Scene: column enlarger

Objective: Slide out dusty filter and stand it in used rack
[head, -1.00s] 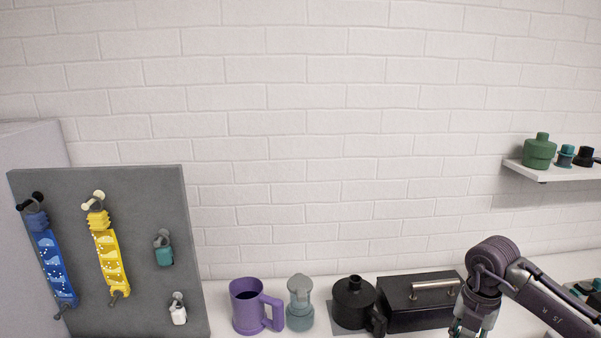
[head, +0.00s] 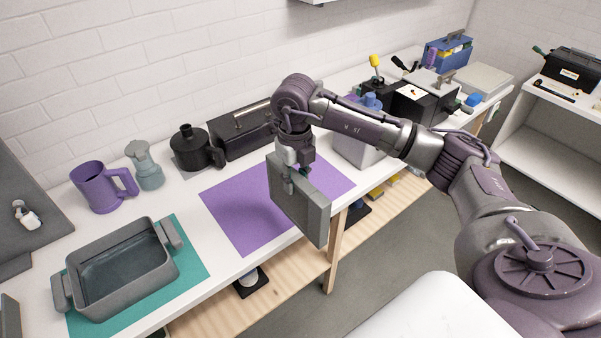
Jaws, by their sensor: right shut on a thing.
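A flat, thick grey rectangular panel (head: 308,208), which looks like the filter, hangs upright in my right gripper (head: 288,183). The gripper is shut on its upper edge from above. The panel is in front of the bench edge, over or beside the purple mat (head: 238,205); its height above the bench is hard to tell. I cannot make out for sure which thing is the used rack. My left gripper is not in view.
A grey two-handled tub (head: 120,268) stands on a teal mat (head: 195,265) at the left. A purple mug (head: 92,188), a grey-green pot (head: 146,168), a black pot (head: 190,148) and a black box (head: 238,135) line the wall. The purple mat's left part is bare.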

